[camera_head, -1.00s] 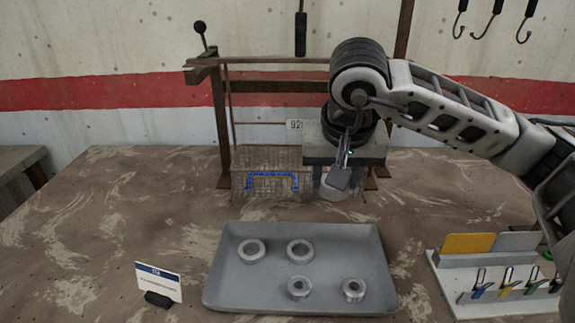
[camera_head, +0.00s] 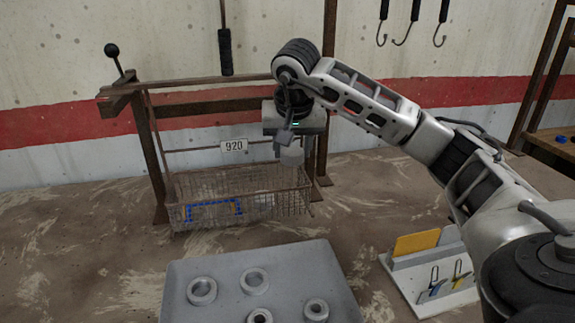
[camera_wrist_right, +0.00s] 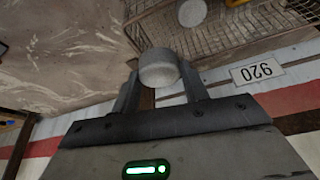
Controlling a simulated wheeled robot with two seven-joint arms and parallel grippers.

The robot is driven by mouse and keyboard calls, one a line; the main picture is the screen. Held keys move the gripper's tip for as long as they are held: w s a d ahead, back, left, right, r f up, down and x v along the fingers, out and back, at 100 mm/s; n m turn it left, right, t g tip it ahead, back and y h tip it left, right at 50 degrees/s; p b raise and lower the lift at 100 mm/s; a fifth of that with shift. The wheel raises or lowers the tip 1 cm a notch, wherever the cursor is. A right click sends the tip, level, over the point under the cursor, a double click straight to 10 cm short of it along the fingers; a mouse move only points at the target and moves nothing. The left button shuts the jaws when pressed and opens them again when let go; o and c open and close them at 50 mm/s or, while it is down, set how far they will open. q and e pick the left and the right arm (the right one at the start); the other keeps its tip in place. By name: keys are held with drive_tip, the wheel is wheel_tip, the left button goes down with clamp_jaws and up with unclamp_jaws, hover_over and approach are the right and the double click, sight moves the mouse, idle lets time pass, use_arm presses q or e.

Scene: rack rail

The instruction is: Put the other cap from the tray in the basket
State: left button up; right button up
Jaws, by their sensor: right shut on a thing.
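My right gripper (camera_head: 288,138) is shut on a pale grey cap (camera_head: 292,156), which also shows between the fingers in the right wrist view (camera_wrist_right: 158,70). The cap is above the right end of the wire basket (camera_head: 293,203), apart from it. In the right wrist view, another round grey cap (camera_wrist_right: 192,12) lies inside the basket (camera_wrist_right: 226,33). The grey tray (camera_head: 215,272) is on the table in front, its near edge cut off. It holds several thick metal rings, one of them at the back left (camera_head: 202,291). My left gripper is not seen.
The basket is at a brown rack (camera_head: 150,160) with a 920 label (camera_head: 234,145) on a rail. A blue-outlined patch (camera_head: 213,210) shows on the basket's front. A white holder with a yellow plate (camera_head: 416,243) stands at the right. Hooks hang at the upper right.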

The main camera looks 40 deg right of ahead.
drive_tip(key=shift+w+d+f, duration=0.2)
drive_tip(key=shift+w+f, duration=0.5)
drive_tip(key=shift+f, duration=0.15)
drive_tip(key=shift+w+f, duration=0.2)
drive_tip(key=shift+f, duration=1.65)
drive_tip(key=shift+f, duration=0.1)
drive_tip(key=shift+s+f, duration=0.1)
drive_tip(key=shift+f, duration=0.2)
drive_tip(key=shift+d+f, duration=0.15)
drive_tip(key=shift+f, duration=0.15)
drive_tip(key=o, duration=1)
drive_tip(key=shift+o, duration=0.2)
drive_tip(key=shift+r, duration=0.1)
